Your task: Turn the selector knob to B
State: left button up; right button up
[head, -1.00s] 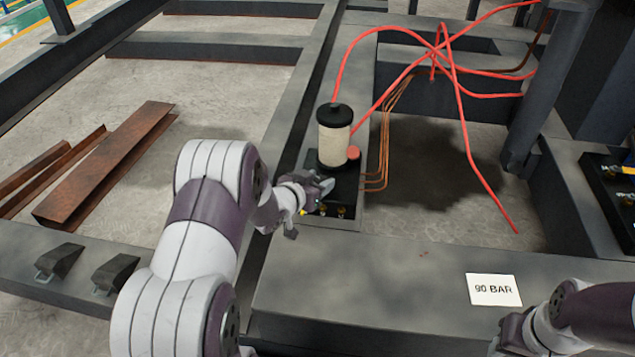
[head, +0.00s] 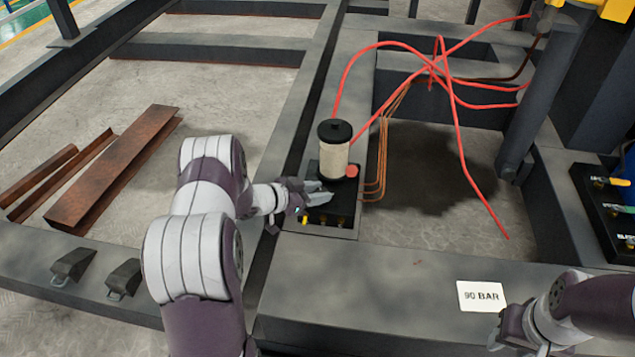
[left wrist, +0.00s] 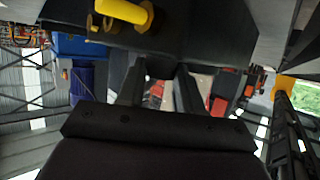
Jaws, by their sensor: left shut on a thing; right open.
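A black block (head: 345,217) with small brass fittings sits on the grey frame, below a cream cylinder with a black cap (head: 334,150). My left gripper (head: 322,194) is at the top of this block, just in front of the cylinder. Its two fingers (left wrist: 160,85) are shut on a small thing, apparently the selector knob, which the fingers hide. The knob's pointer and the letter B cannot be made out. In the left wrist view a yellow lever (left wrist: 122,11) is on the dark block above the fingers. My right gripper (head: 507,338) is open and empty near the bottom right.
A red button (head: 352,171) sits beside the cylinder. Red hoses (head: 455,85) and copper pipes (head: 383,150) run behind and right of the block. A 90 BAR card (head: 482,296) lies on the front beam. A black valve panel (head: 600,210) stands at the right edge.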

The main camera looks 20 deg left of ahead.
pick_arm(q)
jog(key=shift+a+r+m+g+h, duration=0.15)
jog(key=shift+m+g+h, duration=0.15)
jog(key=shift+m+h, duration=0.25)
jog(key=shift+w+m+g+h+p, duration=0.15)
jog(key=shift+m+g+h+p, duration=0.35)
jog(key=shift+m+g+h, duration=0.3)
jog(key=shift+w+a+f+m+g+h+b, duration=0.1)
jog(key=shift+f+m+g+h+b, duration=0.05)
jog(key=shift+m+g+h, duration=0.35)
jog(key=shift+f+m+g+h+b, duration=0.15)
jog(key=shift+m+g+h, duration=0.1)
jog(key=shift+m+g, duration=0.25)
jog(key=shift+w+r+m+g+h+b, duration=0.1)
jog(key=shift+m+g+h+b, duration=0.25)
jog(key=shift+m+g, duration=0.5)
pick_arm(e)
jog(key=shift+r, duration=0.3)
pick_arm(q)
jog(key=o, duration=1)
